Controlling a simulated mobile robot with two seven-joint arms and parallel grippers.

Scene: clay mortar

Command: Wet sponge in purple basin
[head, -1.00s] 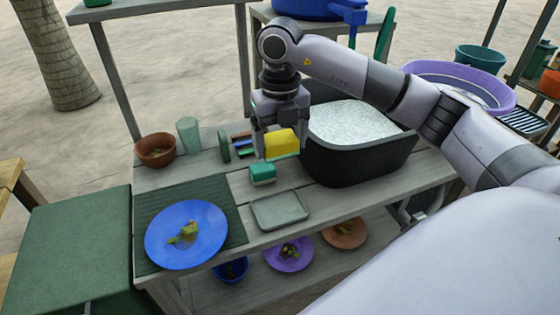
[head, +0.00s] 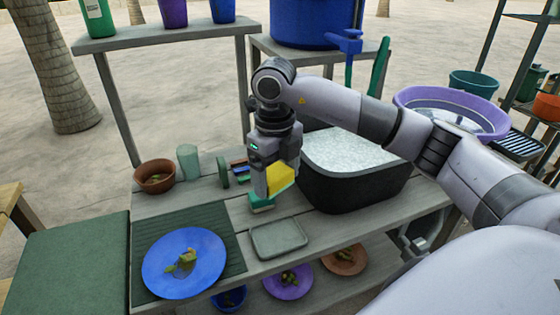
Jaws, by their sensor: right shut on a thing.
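A yellow sponge (head: 281,178) is between the fingers of my right gripper (head: 270,192), which is shut on it and holds it tilted over the wooden counter. A teal-green sponge (head: 262,204) lies on the counter just below, partly hidden by the gripper. The purple basin (head: 408,94) stands at the right, beyond my right arm, with what looks like water inside. The arm hides part of its near side. My left gripper is not in view.
A black tub (head: 350,190) with pale speckled contents stands right of the gripper. A grey tray (head: 279,238) and a blue plate with food scraps (head: 160,275) are in front. A terracotta bowl (head: 154,178) and a greenish cup (head: 188,160) stand at the left. A blue barrel (head: 305,25) is behind.

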